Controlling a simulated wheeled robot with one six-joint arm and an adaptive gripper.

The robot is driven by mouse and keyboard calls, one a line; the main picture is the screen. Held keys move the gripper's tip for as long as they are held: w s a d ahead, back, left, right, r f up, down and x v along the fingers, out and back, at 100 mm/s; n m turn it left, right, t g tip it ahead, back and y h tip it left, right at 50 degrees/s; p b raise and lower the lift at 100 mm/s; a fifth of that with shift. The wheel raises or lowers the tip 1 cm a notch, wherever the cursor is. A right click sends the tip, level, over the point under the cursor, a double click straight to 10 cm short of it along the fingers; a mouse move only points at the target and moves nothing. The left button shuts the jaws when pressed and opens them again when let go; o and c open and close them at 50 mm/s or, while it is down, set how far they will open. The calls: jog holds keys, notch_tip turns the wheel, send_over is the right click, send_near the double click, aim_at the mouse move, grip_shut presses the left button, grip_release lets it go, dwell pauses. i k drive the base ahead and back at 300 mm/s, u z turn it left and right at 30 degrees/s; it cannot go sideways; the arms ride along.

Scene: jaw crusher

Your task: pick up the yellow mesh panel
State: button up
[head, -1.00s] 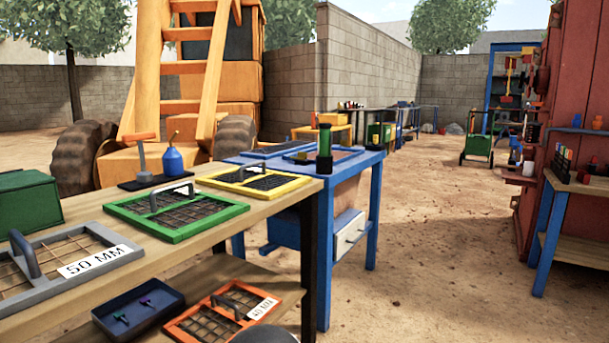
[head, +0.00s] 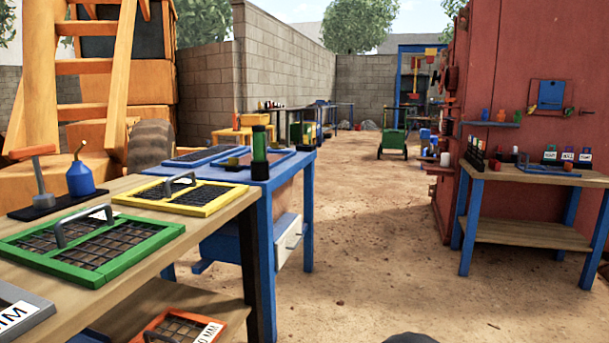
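The yellow mesh panel (head: 213,205) lies flat on the wooden bench (head: 160,240), near its far right end. The green mesh panel (head: 88,250) lies nearer on the same bench, apart from the yellow one. A dark rounded shape at the bottom edge may be part of my arm; my gripper cannot be made out.
A blue table (head: 265,225) stands just beyond the bench, bearing a green cylinder (head: 260,145). An orange panel (head: 180,325) lies on the lower shelf. A second wooden table (head: 540,178) stands at right by a red machine (head: 545,60). Sandy ground between is clear.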

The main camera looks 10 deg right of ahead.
aim_at(165, 204)
jog(key=z, duration=0.5)
jog(key=i, duration=1.35)
jog(key=u, duration=0.2)
